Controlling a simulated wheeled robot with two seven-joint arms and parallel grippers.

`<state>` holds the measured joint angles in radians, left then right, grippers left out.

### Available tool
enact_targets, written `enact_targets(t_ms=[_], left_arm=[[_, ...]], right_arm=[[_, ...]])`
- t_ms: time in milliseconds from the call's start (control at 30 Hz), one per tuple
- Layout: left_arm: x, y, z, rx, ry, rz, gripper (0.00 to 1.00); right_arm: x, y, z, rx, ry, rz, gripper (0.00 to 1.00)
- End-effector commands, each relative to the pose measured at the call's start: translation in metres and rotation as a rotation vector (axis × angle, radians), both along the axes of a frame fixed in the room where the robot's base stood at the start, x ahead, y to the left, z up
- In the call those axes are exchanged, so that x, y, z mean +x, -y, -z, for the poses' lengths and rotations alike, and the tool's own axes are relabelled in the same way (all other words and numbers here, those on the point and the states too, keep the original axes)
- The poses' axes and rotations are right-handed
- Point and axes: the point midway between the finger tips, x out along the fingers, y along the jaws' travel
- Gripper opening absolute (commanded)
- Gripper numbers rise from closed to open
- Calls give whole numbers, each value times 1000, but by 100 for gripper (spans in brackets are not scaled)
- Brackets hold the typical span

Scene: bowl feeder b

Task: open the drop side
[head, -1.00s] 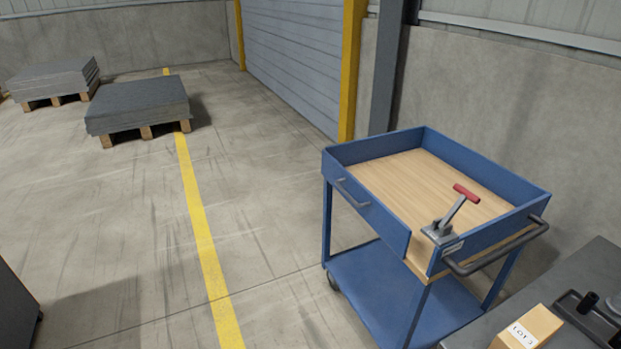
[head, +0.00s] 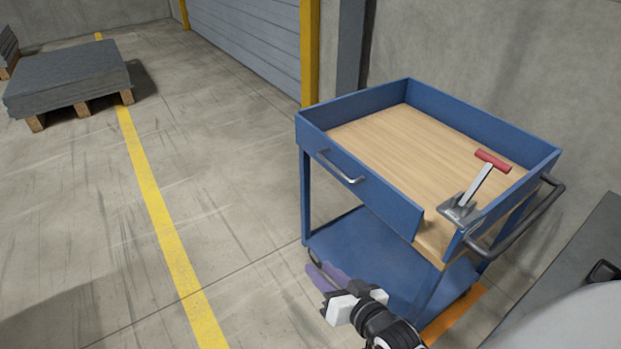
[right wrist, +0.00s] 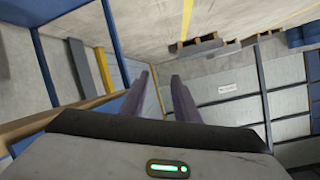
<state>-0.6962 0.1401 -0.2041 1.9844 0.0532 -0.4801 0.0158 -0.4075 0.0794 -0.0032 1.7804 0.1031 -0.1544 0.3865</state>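The blue trolley (head: 480,115) has a tray with a wooden floor (head: 425,150). Its drop side (head: 375,195), the left-front panel with a metal bar handle (head: 342,168), stands upright. A toggle clamp (head: 462,208) with a red grip (head: 492,161) sits at the near corner, its lever tilted up over the tray. A narrow gap shows between the panel's right end and the clamp corner. My right gripper (head: 320,279) is below and in front of the drop side, apart from it. In the right wrist view its fingers (right wrist: 161,90) are spread and empty. My left gripper is out of view.
A lower blue shelf (head: 360,250) lies under the tray, and a push bar (head: 525,220) sticks out at the right. A dark surface (head: 575,265) is at the right edge. A pallet stack (head: 70,80) stands far left. The floor left of the trolley is clear.

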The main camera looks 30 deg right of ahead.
Motion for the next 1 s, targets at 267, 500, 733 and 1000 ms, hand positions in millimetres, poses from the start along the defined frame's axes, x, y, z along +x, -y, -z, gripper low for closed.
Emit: enact_targets(t_ms=[267, 500, 733, 1000], left_arm=[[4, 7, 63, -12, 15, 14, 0], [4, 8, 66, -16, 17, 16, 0], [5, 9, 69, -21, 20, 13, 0], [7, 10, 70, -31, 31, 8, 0]], right_arm=[[106, 100, -57, 441, 506, 279, 28], [125, 125, -84, 552, 626, 317, 28], [163, 135, -93, 549, 625, 316, 28], [202, 146, -100, 547, 620, 317, 28]])
